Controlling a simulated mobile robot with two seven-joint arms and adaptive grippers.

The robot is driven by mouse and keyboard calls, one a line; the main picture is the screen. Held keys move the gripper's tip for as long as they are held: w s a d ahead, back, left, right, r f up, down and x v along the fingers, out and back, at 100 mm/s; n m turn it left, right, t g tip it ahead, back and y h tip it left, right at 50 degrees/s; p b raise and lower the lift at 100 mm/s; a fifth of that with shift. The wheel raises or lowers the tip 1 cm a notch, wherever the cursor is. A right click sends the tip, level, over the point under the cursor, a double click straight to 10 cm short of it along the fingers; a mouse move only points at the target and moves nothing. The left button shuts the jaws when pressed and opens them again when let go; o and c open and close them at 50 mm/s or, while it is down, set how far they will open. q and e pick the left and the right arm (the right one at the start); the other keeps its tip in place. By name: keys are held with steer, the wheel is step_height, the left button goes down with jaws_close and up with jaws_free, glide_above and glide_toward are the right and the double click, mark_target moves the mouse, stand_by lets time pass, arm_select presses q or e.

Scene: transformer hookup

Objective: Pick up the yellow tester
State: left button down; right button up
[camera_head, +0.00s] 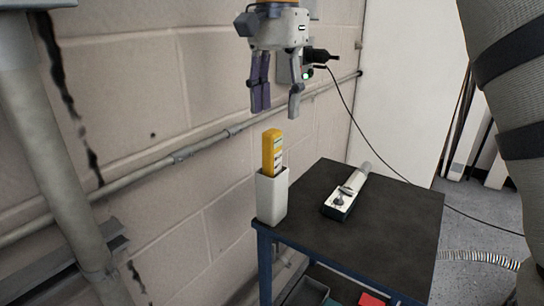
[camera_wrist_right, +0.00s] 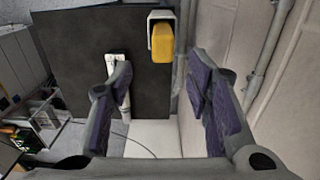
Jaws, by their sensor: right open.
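The yellow tester (camera_head: 272,155) stands upright in a white holder (camera_head: 271,197) at the near left corner of the dark cart top. Its upper part sticks out of the holder; its lower part is hidden inside. In the right wrist view the yellow tester (camera_wrist_right: 162,43) shows at the top, ahead of the fingers, within the white holder (camera_wrist_right: 151,18). My right gripper (camera_head: 277,108) is open and empty, pointing down, above the tester and apart from it. Its fingers (camera_wrist_right: 160,110) are spread wide in the wrist view. My left gripper is not in view.
A white and dark device (camera_head: 345,195) lies on the cart top (camera_head: 400,215), right of the holder. A black cable runs from a plug at the wall past the cart. A pipe (camera_head: 180,155) runs along the block wall close behind. Trays sit on the lower shelf.

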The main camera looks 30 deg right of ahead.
mark_target(272, 154)
steer(key=f, duration=0.7)
steer(key=a+f, duration=0.1)
steer(key=f, duration=0.2)
steer(key=shift+f+p, duration=0.15)
steer(key=shift+p, duration=0.2)
jaws_close()
